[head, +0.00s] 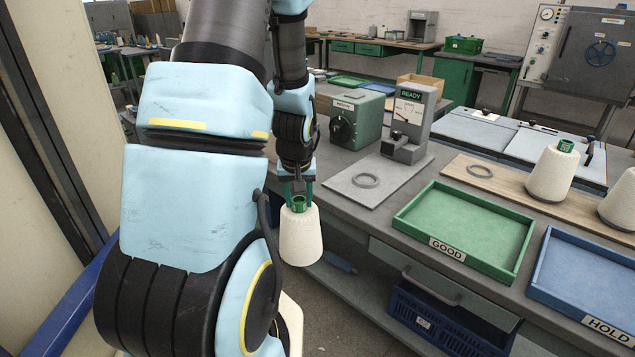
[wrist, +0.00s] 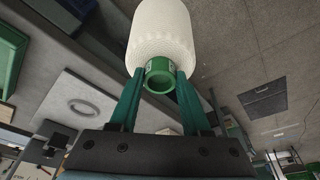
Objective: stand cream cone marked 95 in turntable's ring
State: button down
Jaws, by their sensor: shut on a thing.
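A cream cone (head: 300,238) with a green tube at its top hangs in my gripper (head: 298,196), upright and clear of the bench's front edge. In the wrist view the cream cone (wrist: 160,32) shows with the two green fingers on either side of its green tube (wrist: 160,76). No number is legible on it. A grey ring (head: 366,180) lies empty on a grey plate (head: 400,176) before the READY device; the ring also shows in the wrist view (wrist: 84,107). Another empty ring (head: 480,171) lies on a wooden board. I cannot tell which ring is the turntable's.
A green GOOD tray (head: 420,239) and a blue HOLD tray (head: 540,289) are empty at the bench front. A cream cone (head: 551,174) stands on the wooden board (head: 512,183), with another (head: 620,200) at the right edge. The READY device (head: 410,120) rises behind the plate.

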jog(key=a+f, duration=0.5)
jog(key=shift+s+a, duration=0.35)
jog(key=shift+s, duration=0.05)
dwell(0.3)
